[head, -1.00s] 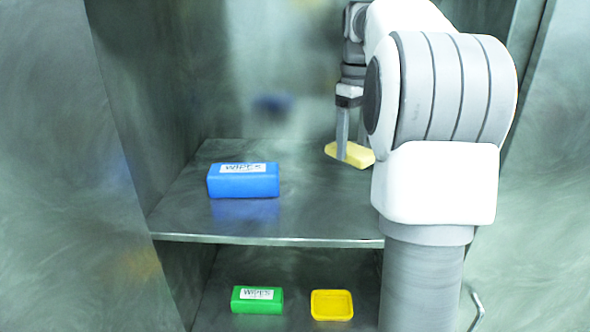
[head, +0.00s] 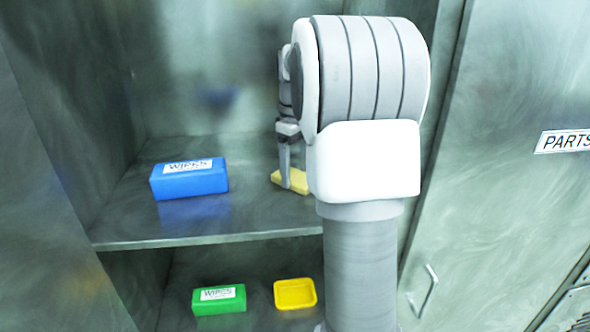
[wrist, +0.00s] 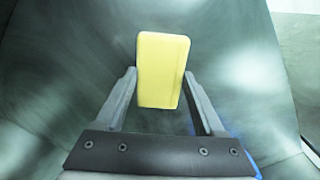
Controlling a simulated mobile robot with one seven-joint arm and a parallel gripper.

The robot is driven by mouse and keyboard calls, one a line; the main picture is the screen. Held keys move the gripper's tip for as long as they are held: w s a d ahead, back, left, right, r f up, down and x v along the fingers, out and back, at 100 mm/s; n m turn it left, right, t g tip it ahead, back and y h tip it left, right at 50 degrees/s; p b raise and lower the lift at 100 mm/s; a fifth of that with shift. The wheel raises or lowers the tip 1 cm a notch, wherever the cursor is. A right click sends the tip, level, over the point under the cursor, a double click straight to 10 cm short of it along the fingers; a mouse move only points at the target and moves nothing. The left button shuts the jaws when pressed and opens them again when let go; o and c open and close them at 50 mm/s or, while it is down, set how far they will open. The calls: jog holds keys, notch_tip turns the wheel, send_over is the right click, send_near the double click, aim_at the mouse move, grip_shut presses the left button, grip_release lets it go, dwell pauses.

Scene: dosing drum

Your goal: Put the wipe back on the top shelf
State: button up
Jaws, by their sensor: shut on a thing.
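The wipe, a pale yellow block (head: 292,181), is at the upper shelf (head: 130,222), right of the blue wipes box, and it also shows in the wrist view (wrist: 162,70). My gripper (head: 285,180) points down with its fingers on either side of the block, shut on it. In the wrist view both fingers of my gripper (wrist: 161,76) flank the block. The block is low over the shelf; I cannot tell whether it touches the surface. My arm hides its right side in the head view.
A blue wipes box (head: 189,184) stands on the upper shelf to the left. Below, a green wipes box (head: 219,307) and a yellow tray (head: 295,295) sit on the lower shelf. A door labelled PARTS (head: 500,170) is on the right. Shelf room shows between box and block.

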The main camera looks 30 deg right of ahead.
aim_at(295, 175)
jog(key=o, duration=1.2)
jog(key=shift+c, duration=0.2)
notch_tip(295, 175, up, 12)
jog(key=p, duration=0.1)
jog(key=shift+r, duration=0.1)
